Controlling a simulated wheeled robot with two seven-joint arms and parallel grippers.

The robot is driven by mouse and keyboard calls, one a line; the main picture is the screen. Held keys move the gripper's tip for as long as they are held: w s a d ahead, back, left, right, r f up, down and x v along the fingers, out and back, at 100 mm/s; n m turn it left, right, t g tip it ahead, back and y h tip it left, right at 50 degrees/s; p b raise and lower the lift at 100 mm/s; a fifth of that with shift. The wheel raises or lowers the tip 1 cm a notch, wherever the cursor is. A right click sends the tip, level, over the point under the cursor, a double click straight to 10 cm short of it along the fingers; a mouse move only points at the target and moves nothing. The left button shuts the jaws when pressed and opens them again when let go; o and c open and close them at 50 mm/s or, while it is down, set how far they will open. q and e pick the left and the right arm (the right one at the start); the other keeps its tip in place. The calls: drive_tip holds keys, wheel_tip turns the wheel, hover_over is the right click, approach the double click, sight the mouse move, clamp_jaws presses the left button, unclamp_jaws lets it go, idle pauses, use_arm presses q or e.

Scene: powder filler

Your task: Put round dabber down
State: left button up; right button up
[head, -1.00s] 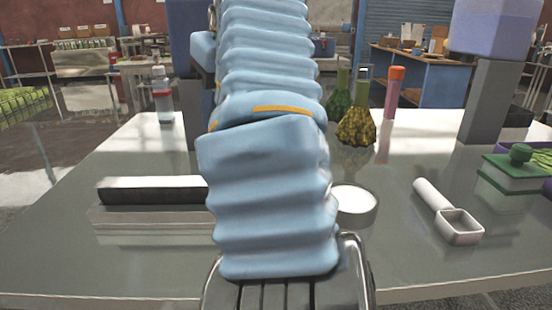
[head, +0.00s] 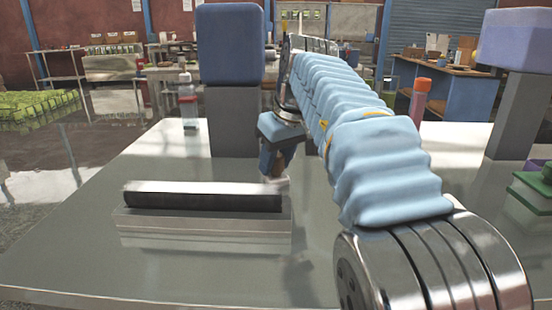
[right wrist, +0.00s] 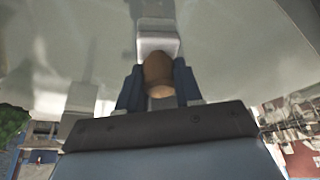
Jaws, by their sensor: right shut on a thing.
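My right gripper (head: 276,165) reaches in from the right and points down over the table, just behind the right end of a black bar. In the right wrist view, its two blue fingers (right wrist: 158,88) are shut on a brown, rounded piece, which I take as the round dabber (right wrist: 157,72). A pale squarish block (right wrist: 158,28) shows just past it; I cannot tell whether it is part of the dabber. In the head view the dabber is mostly hidden, so I cannot tell whether it touches the table. My left gripper is not in view.
The black bar (head: 200,198) lies on a grey slab (head: 200,222) at the table's front left. A blue block on a grey post (head: 232,120) stands behind it. A bottle (head: 188,100) stands back left.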

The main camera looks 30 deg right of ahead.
drive_tip(key=shift+f, duration=0.1)
drive_tip(key=o, duration=1.1)
drive_tip(key=v, duration=1.2)
